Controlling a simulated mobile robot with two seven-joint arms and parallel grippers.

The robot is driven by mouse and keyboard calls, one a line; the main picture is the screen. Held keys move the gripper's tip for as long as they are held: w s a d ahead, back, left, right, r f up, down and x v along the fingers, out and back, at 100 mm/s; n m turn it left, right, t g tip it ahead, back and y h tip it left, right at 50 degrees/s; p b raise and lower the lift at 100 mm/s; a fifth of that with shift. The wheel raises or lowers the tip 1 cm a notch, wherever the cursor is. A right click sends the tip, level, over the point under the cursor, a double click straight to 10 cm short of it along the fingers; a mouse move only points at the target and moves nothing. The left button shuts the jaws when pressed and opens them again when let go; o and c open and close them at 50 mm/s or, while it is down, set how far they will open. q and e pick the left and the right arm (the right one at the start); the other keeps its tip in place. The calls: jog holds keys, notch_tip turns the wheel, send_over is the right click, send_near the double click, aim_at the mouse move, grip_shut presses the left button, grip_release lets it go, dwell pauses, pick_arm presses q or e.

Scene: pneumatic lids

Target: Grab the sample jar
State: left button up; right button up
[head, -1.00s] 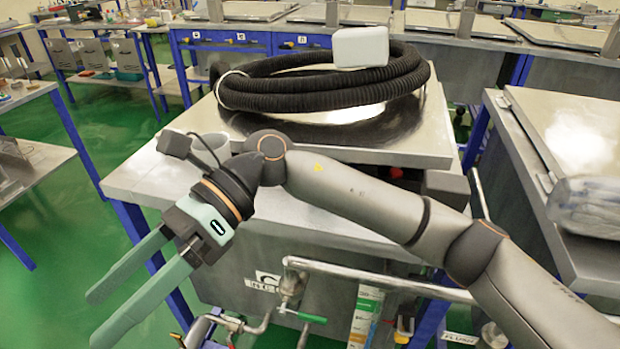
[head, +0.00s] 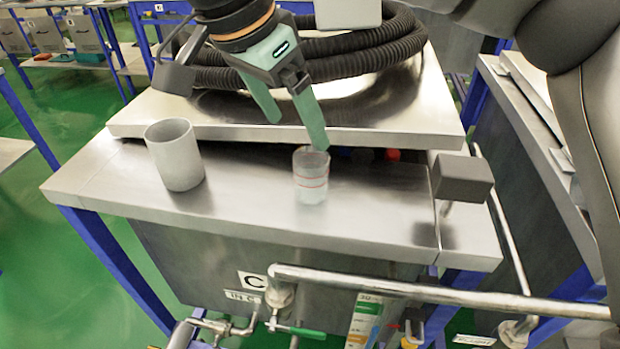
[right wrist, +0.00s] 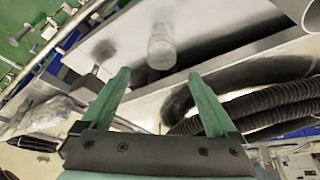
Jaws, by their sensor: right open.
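The sample jar (head: 311,176) is a small translucent cup with red lines. It stands upright on the steel table ledge, in front of the raised lid. It also shows in the right wrist view (right wrist: 161,50), just beyond the fingertips and between their lines. My right gripper (head: 296,132) is open and empty, its green fingers pointing down above and behind the jar in the head view. One fingertip appears close to the jar's rim; I cannot tell whether it touches. Both fingers show in the right wrist view (right wrist: 159,75). My left gripper is not in view.
The lid (head: 420,118) carries a coiled black hose (head: 375,62) behind. A grey block (head: 463,178) is at the right. A pipe (head: 440,295) runs along the front.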

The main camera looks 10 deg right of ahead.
aim_at(309, 158)
jog(key=x, duration=0.9)
jog(key=shift+a+f, duration=0.15)
jog(key=shift+a, duration=0.05)
jog(key=shift+c, duration=0.3)
jog(key=c, duration=1.4)
